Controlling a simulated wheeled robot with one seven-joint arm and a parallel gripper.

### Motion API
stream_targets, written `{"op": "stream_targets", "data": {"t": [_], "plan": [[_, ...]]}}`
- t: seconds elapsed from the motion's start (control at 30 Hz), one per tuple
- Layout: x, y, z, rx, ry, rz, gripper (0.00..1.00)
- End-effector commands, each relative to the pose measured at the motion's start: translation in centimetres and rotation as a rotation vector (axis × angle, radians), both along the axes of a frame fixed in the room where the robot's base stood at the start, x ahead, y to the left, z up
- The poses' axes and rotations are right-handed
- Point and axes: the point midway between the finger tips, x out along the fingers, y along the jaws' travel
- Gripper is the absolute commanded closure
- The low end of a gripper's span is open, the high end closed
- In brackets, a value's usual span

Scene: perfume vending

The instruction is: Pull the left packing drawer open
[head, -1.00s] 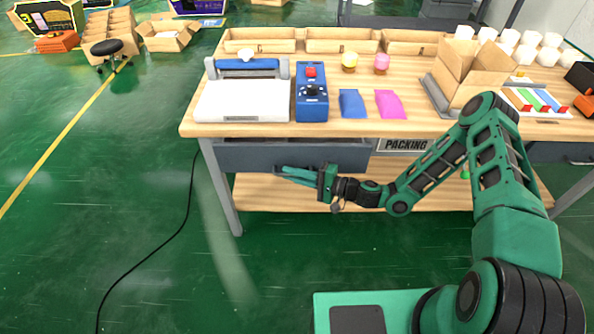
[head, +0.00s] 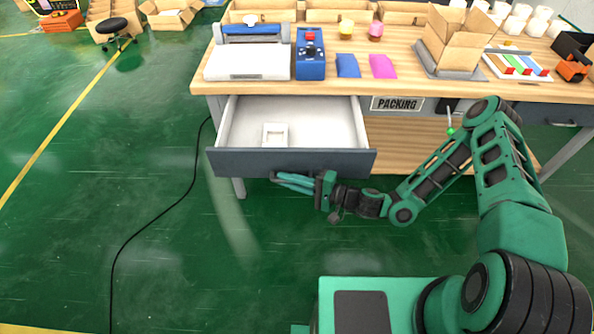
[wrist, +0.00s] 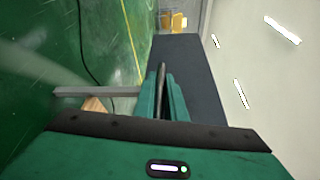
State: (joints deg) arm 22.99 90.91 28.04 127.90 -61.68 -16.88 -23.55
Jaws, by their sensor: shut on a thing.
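The left packing drawer (head: 235,163) is pulled well out from under the table in the head view. Its dark grey front faces me and its white inside shows, with a small white box (head: 275,134) in it. My gripper (head: 276,178) is at the lower middle of the drawer front, its green fingers shut on the handle, which is mostly hidden in the head view. In the wrist view the fingers (wrist: 162,80) close around the dark handle bar (wrist: 160,74), beside the dark drawer front (wrist: 190,75).
The packing table (head: 400,93) carries a sealer (head: 250,55), a blue control box (head: 310,58), blue and pink pouches, perfume bottles and an open carton (head: 462,40). A black cable (head: 160,213) lies on the green floor at left. The floor before the drawer is clear.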

Motion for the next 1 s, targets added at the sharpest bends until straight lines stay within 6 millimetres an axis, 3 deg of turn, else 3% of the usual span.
{"op": "stream_targets", "data": {"t": [0.13, 0.53, 0.57, 0.63, 1.0], "plan": [[-1.07, 0.42, -0.13, -0.002, 0.003, 0.012, 1.00], [-0.82, 0.04, -0.20, -0.005, 0.000, 0.001, 1.00], [-0.81, 0.05, -0.21, -0.005, 0.000, 0.001, 0.87], [-0.82, 0.11, -0.21, -0.005, -0.001, 0.002, 0.71], [-1.17, 0.27, -0.03, -0.002, 0.000, 0.010, 0.71]]}}
